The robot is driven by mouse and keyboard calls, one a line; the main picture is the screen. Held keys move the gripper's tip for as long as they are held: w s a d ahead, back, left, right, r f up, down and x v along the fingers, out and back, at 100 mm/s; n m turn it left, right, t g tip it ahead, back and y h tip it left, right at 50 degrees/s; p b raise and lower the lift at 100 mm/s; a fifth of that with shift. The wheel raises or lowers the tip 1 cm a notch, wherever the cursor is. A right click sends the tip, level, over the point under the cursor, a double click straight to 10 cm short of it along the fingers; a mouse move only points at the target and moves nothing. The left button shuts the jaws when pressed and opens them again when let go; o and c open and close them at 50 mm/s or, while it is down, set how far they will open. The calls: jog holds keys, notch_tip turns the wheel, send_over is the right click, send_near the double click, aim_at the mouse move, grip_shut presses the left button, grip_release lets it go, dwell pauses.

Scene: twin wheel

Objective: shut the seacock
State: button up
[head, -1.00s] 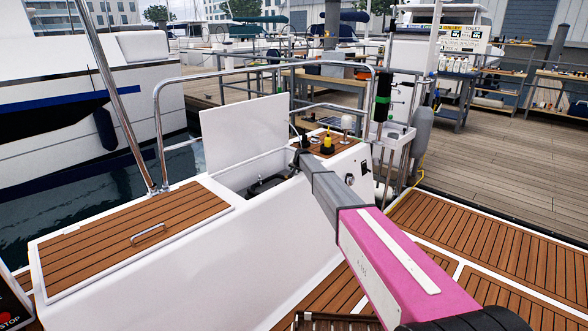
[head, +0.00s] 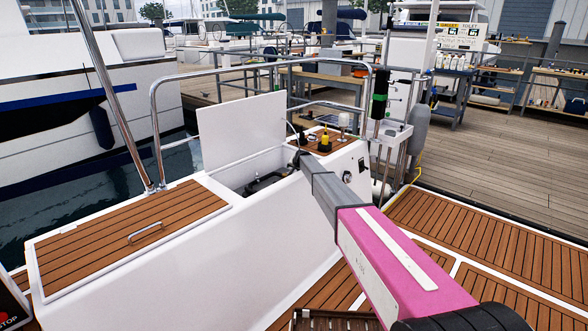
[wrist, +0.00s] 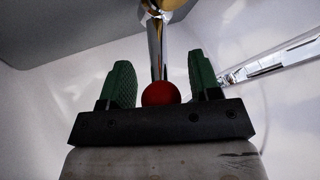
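The seacock shows in the wrist view as a brass-coloured body (wrist: 166,5) at the top edge, mostly cut off. A chrome lever (wrist: 157,48) runs down from it to a red ball knob (wrist: 161,94). My gripper (wrist: 161,75) has green ridged fingers, open on either side of the knob and lever. A narrow gap shows on each side of the knob, so neither finger appears to touch it. In the head view my arm reaches to the open locker (head: 230,172); the gripper and seacock cannot be made out there.
White locker walls enclose the gripper. A chrome pipe or rail (wrist: 275,66) lies to the right in the wrist view. The raised white lid (head: 240,130) stands behind the opening. A teak hatch (head: 125,235) lies left, and a yellow-and-black item (head: 325,143) stands on the teak ledge.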

jog(key=shift+r, duration=0.5)
notch_tip(320, 180, up, 3)
jog(key=shift+f, duration=0.1)
jog(key=s+a+r, duration=0.7)
jog(key=s+a, duration=0.1)
jog(key=shift+s, duration=0.2)
jog(key=shift+r, duration=0.1)
